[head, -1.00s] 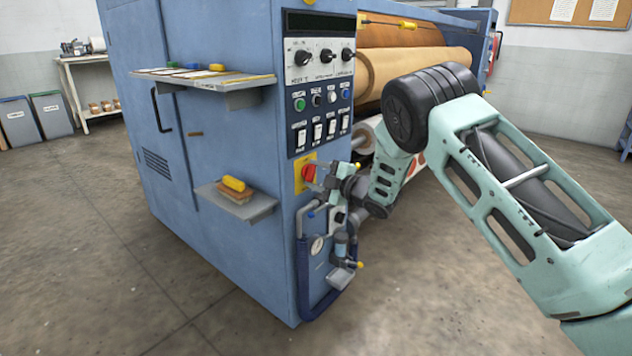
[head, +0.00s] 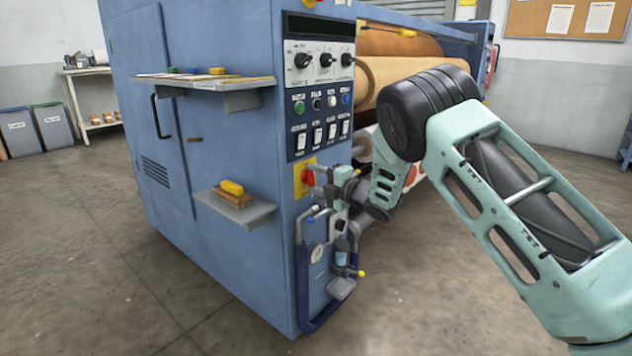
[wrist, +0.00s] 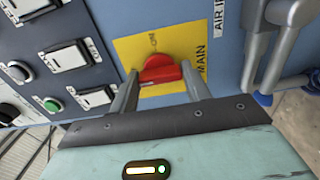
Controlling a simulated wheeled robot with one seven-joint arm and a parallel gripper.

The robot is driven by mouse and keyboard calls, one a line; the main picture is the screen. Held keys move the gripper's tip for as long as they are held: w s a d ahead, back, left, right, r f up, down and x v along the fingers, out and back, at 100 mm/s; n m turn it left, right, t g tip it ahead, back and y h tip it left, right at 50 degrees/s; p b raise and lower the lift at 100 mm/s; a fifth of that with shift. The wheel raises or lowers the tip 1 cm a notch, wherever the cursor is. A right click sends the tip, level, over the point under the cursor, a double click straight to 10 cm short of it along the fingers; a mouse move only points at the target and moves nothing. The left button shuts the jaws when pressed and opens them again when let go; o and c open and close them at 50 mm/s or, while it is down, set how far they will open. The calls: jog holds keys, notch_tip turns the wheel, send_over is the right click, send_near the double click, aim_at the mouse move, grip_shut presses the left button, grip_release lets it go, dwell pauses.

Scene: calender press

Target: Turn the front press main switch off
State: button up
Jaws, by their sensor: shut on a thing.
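The press main switch is a red rotary knob (head: 308,178) on a yellow plate (head: 298,184), low on the front face of the blue press. In the wrist view the red knob (wrist: 160,72) sits in the middle of the yellow plate (wrist: 132,47), which reads "MAIN" and "ON". My gripper (head: 318,178) is at the plate in the head view. In the wrist view its two fingers (wrist: 160,88) stand on either side of the knob, shut on it. The fingertips are partly hidden, and the knob's exact pointing is hard to tell.
Rocker switches (head: 331,133), buttons and dials (head: 325,61) sit above the main switch. A pipe, gauge (head: 317,253) and dark blue hose (head: 303,285) are close below it. A shelf with a yellow-topped brush (head: 232,188) juts out at left. The floor in front is clear.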

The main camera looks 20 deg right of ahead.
jog(key=shift+f, duration=0.1)
jog(key=o, duration=1)
jog(key=shift+c, duration=0.2)
jog(key=shift+s+d, duration=0.1)
jog(key=p+v, duration=0.3)
jog(key=v, duration=1.4)
